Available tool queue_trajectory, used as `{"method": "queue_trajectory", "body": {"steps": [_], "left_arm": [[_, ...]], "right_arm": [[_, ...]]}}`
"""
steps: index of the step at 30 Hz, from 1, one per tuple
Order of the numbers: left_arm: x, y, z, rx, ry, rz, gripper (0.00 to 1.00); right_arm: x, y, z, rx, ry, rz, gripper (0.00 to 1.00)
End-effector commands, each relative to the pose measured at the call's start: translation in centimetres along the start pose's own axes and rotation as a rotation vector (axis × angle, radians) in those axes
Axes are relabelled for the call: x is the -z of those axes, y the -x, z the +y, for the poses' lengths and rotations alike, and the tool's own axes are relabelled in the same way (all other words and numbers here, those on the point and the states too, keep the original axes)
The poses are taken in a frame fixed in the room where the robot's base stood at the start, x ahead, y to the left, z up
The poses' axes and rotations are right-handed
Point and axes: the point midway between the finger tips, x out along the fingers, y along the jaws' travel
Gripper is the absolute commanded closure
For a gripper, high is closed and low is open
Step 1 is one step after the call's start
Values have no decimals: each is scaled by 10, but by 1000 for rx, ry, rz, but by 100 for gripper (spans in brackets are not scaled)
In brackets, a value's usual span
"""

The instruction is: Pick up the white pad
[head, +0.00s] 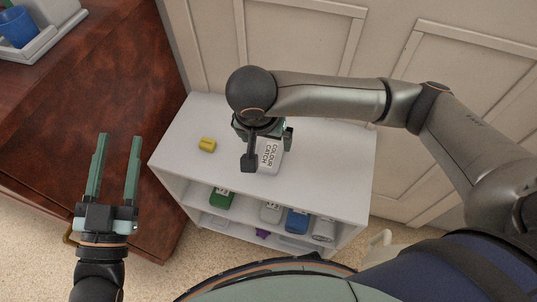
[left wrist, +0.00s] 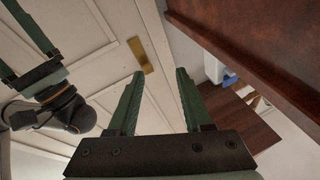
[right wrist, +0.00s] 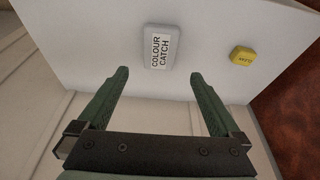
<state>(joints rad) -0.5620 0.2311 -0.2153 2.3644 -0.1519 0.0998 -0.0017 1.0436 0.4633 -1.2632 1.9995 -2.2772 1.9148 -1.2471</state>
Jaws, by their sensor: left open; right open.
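A white-grey pad labelled "COLOUR CATCH" (head: 268,158) lies on top of the white shelf unit (head: 335,160). My right gripper (head: 269,148) is over it and hides part of it in the head view. In the right wrist view the pad (right wrist: 160,47) shows just beyond the open fingertips (right wrist: 158,73), roughly centred between them. Nothing is between those fingers. My left gripper (head: 119,138) is open and empty, in front of the dark wooden dresser, far to the left of the pad. The left wrist view shows its empty fingers (left wrist: 153,72).
A small yellow block (head: 207,145) lies on the shelf top, left of the pad; it also shows in the right wrist view (right wrist: 243,56). Below are green (head: 222,198), white (head: 271,211) and blue (head: 297,219) containers. A blue cup (head: 17,27) stands on the dresser (head: 110,60).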

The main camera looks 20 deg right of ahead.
Motion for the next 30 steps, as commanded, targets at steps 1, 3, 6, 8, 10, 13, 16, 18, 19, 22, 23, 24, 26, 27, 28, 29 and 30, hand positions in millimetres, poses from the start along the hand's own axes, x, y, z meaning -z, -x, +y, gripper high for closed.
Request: {"method": "queue_trajectory", "body": {"steps": [1,3,6,8,10,13,16,18,19,22,23,24,26,27,28,29,30], "left_arm": [[9,0,0,-1,-13,44,50],[23,0,-1,-2,-28,100,50],[39,0,-1,-5,-48,164,50],[46,1,-2,-6,-55,191,50],[51,1,-2,-7,-60,211,50],[55,2,-2,-8,-66,230,50],[67,4,-1,-10,-80,281,50],[80,7,0,-14,-97,334,50],[85,9,0,-15,-104,359,50],[103,14,2,-20,-124,436,50],[107,16,2,-22,-130,456,50],[113,18,3,-24,-137,479,50],[119,21,4,-27,-145,509,50],[123,22,4,-28,-149,522,50],[124,23,4,-29,-151,529,50],[126,23,4,-29,-152,534,50],[127,24,5,-29,-153,538,50]], "right_arm": [[-1,-12,1,-3,-3,-3,0],[-1,-23,1,-3,-2,-3,0],[-1,-35,0,-2,-2,-4,0],[-1,-39,0,0,-2,-3,0],[-1,-42,0,2,-2,-3,0],[-2,-46,0,1,-2,-4,0],[-3,-55,1,-1,-2,-5,0],[-5,-64,1,-1,-2,-6,0],[-5,-68,1,-1,-3,-6,0],[-6,-80,2,-1,-2,-6,0],[-5,-83,1,-1,-3,-5,0],[-5,-87,1,1,-4,-4,0],[-5,-91,1,2,-2,-5,0],[-5,-93,1,2,-2,-5,0],[-5,-94,1,1,-2,-5,0],[-5,-95,1,1,-2,-4,0],[-5,-95,1,2,-2,-4,0]]}}
